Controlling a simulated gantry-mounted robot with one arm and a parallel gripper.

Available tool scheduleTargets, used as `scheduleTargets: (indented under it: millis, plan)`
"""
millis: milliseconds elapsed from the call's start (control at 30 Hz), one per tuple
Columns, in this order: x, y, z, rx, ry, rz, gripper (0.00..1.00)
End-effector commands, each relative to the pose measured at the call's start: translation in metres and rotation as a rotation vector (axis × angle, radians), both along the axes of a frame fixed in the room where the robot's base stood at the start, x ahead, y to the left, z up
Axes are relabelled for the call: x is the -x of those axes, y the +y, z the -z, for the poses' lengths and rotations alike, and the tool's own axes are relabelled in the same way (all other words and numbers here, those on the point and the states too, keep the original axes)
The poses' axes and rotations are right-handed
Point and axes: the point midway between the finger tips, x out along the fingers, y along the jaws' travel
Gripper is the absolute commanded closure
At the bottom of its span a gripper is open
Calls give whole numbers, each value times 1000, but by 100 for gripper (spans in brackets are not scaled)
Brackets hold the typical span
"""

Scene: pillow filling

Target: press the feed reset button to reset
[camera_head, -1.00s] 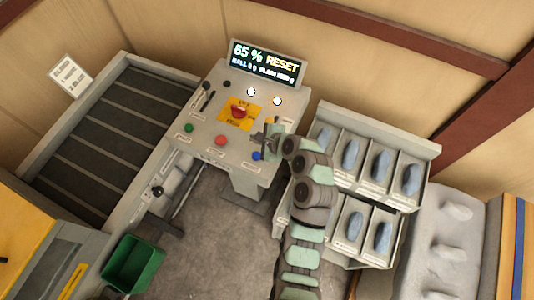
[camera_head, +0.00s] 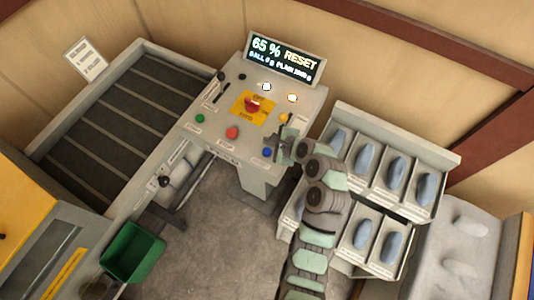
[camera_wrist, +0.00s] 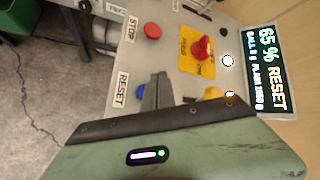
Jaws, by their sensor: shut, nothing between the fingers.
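The control panel (camera_head: 215,140) has a blue button (camera_head: 267,152) at its front right corner. In the wrist view the blue button (camera_wrist: 140,96) sits beside a label reading RESET (camera_wrist: 121,89). My gripper (camera_head: 279,140) is shut and empty, just right of and above the blue button in the head view. In the wrist view the shut fingertips (camera_wrist: 156,90) partly cover the blue button. I cannot tell whether they touch it. The display (camera_head: 283,60) reads 65 % RESET.
A red STOP button (camera_head: 232,132), a green button (camera_head: 199,118) and a red emergency knob (camera_head: 252,105) on a yellow plate share the panel. Bins with blue-grey pillows (camera_head: 397,172) stand to the right. A conveyor (camera_head: 110,115) runs at left, with a green bin (camera_head: 133,251) in front.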

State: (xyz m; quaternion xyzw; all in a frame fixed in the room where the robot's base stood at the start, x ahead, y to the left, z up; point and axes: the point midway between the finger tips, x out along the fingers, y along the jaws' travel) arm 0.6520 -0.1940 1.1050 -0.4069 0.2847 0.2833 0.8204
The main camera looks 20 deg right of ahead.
Motion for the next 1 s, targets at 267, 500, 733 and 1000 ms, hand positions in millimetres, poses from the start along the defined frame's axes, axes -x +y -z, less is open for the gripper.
scheduleTargets:
  millis: [267,500,733,1000]
  plan:
    - [0,1,39,-3,0,0,100]
    - [0,1,46,0,-1,-1,100]
    - [0,0,45,0,-2,-1,100]
    - [0,0,45,0,-2,-1,100]
